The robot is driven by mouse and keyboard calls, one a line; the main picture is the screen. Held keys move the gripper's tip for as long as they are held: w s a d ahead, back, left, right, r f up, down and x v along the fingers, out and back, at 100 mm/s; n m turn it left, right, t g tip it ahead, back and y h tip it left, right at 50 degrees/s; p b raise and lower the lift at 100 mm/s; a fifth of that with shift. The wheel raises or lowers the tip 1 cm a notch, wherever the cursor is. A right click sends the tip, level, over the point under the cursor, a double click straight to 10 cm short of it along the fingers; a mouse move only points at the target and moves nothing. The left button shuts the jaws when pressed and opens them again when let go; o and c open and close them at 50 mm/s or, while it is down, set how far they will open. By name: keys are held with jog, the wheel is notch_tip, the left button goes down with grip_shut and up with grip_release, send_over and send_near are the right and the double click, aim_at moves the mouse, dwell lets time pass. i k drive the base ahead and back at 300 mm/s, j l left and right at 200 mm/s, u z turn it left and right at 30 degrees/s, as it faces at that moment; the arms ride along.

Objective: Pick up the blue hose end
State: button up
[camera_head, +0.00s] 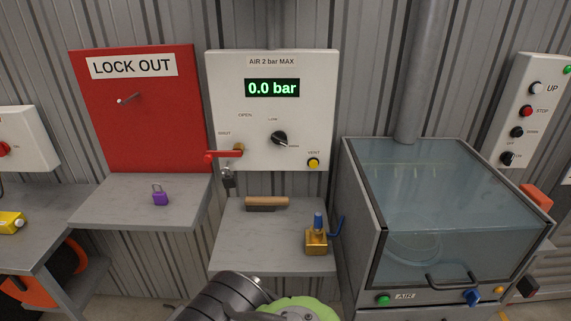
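A small upright blue piece (319,220), which may be the blue hose end, stands on top of a brass-coloured block (316,242) on the middle grey shelf. A thin bent blue piece (338,230) rises just right of the block; I cannot tell whether it joins the block or is a separate hose or handle. Part of my own arm, dark grey with a green part, shows at the bottom centre, in front of the shelf. My gripper's fingers are not visible.
A wooden-handled tool (267,202) lies at the back of the middle shelf (240,251). A clear-lidded cabinet (430,215) stands close on the right. The air panel (310,120) is above, reading 0.0 bar. A purple padlock (160,197) sits on the left shelf (115,205).

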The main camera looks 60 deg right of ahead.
aim_at(318, 219)
jog(key=z, duration=2.25)
jog(key=l+u, duration=0.2)
jog(key=u, duration=0.3)
jog(key=l+u, duration=0.2)
jog(key=u, duration=0.25)
jog(key=k+l+u, duration=0.1)
jog(key=u, duration=0.4)
jog(key=k+l+u, duration=0.1)
jog(key=u, duration=0.4)
jog(key=k+l+u, duration=0.1)
jog(key=u, duration=0.35)
jog(key=k+l, duration=0.1)
jog(key=l, duration=0.3)
jog(key=u, duration=0.05)
